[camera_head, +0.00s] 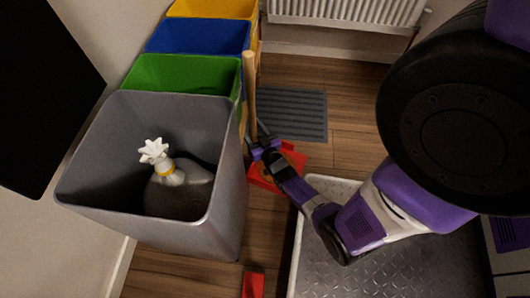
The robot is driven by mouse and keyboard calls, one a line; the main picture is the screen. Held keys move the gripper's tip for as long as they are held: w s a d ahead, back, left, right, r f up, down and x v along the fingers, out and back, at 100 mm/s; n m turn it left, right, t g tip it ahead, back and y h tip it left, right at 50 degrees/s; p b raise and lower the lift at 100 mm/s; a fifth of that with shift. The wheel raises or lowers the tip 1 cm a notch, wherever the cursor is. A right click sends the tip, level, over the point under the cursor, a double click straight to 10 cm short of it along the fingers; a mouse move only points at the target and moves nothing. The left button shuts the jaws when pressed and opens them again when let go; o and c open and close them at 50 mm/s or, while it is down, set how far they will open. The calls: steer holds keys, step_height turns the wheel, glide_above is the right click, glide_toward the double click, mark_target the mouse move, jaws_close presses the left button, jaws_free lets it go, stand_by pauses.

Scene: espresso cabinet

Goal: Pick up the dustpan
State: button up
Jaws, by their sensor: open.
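A red, flat-looking piece, which looks like the dustpan (297,161), lies on the wooden floor to the right of the grey bin. A wooden stick (250,90) stands upright just behind it, close to the bins; I cannot tell whether it belongs to the dustpan. My gripper (263,146) is open, reaching down from the right over the red piece, close to the foot of the stick. My gripper and wrist hide part of the red piece, and I cannot tell whether they touch it.
The grey bin (225,215) holds a tied bag (180,190). Green (185,75), blue (198,36) and yellow (213,8) bins stand behind it. A grey floor mat (290,112), a white radiator (345,12) and another red piece (253,285) at the bottom are visible.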

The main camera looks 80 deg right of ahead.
steer(key=shift+w+d, duration=0.25)
steer(key=shift+d, duration=0.1)
jaws_close()
steer(key=shift+r, duration=0.1)
stand_by(1.1)
